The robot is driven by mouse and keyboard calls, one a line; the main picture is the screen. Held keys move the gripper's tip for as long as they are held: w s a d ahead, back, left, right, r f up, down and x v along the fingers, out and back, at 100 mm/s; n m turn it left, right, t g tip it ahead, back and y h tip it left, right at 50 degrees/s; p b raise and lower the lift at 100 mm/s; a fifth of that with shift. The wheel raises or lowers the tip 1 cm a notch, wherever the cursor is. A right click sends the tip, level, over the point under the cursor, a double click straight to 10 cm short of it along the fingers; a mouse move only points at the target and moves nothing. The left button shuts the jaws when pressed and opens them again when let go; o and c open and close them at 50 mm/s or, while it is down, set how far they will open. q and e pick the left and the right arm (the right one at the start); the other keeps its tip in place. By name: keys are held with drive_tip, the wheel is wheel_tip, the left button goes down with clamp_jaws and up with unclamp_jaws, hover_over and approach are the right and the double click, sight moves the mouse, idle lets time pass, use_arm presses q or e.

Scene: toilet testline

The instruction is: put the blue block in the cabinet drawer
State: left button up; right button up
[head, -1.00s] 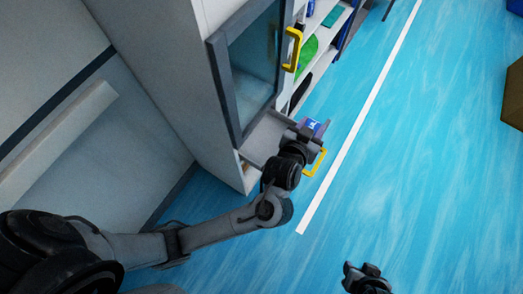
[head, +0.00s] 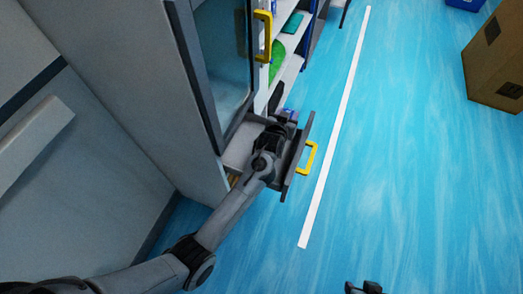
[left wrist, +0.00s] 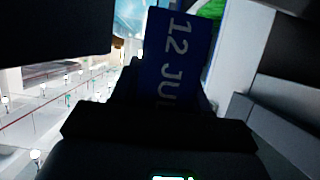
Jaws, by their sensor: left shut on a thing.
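The blue block (head: 289,111) shows as a small blue patch at my left gripper (head: 284,116) in the head view. In the left wrist view the block (left wrist: 178,55) is dark blue with pale printed characters, held between the fingers. The cabinet drawer (head: 298,157) is pulled out below the glass door, with a yellow handle on its front. My left gripper is shut on the block at the drawer opening, on the cabinet side of the drawer front. The arm hides much of the drawer's inside. My right gripper (head: 364,287) is barely in view at the bottom edge.
The cabinet's glass door (head: 222,65) with a yellow handle (head: 264,36) stands above the drawer. Shelves (head: 287,65) with green items are beside it. A cardboard box (head: 495,60) stands at right. The blue floor with a white line is clear.

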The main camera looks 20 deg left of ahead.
use_arm(q)
drive_tip(key=s+a+f, duration=0.1)
drive_tip(key=s+f, duration=0.1)
drive_tip(key=s, duration=0.1)
drive_tip(key=s+a+f, duration=0.2)
drive_tip(key=s, duration=0.1)
drive_tip(key=s+a+f+b, duration=0.1)
drive_tip(key=s+f, duration=0.1)
drive_tip(key=s, duration=0.1)
drive_tip(key=shift+s+a+f, duration=0.15)
drive_tip(key=shift+s+f, duration=0.05)
drive_tip(key=shift+s, duration=0.2)
drive_tip(key=shift+f+b, duration=0.8)
drive_tip(key=shift+f, duration=1.2)
drive_tip(key=o, duration=1.2)
drive_tip(key=shift+f, duration=0.15)
